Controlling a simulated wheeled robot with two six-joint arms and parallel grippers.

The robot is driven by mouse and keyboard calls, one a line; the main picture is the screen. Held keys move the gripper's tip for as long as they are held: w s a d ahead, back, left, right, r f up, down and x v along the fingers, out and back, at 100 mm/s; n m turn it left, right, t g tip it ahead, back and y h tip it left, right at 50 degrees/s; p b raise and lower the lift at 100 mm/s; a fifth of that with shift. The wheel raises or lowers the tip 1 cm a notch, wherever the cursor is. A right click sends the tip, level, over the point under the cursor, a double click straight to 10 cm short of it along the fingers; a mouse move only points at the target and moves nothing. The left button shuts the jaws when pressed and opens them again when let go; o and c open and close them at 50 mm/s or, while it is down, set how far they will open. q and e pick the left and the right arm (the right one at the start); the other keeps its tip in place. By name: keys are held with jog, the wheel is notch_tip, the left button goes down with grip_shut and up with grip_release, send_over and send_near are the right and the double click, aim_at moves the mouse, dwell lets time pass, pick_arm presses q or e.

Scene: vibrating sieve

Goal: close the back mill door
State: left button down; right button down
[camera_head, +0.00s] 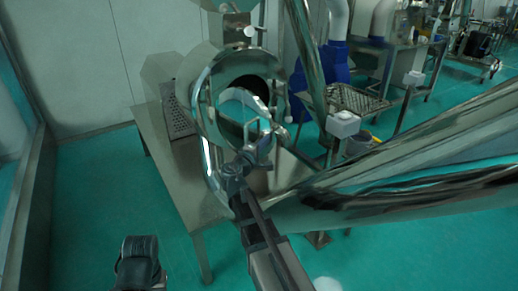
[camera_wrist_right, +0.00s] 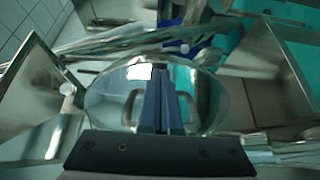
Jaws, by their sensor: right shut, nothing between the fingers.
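The mill (camera_head: 205,85) is a shiny metal housing on a metal table, with a dark round opening in the middle of the head view. A large shiny round rim (camera_head: 207,150) curves around its near side; I cannot tell for sure whether it is the back door. Contact is unclear. My left gripper is not identifiable.
The mill's metal table (camera_head: 190,190) stands on green floor. A polished metal tube crosses the right side. A perforated metal tray (camera_head: 357,99) and other equipment stand behind. A black object (camera_head: 138,262) is at the lower left. Floor at left is clear.

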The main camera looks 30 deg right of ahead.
jog(key=shift+w+d, duration=0.35)
jog(key=shift+d, duration=0.1)
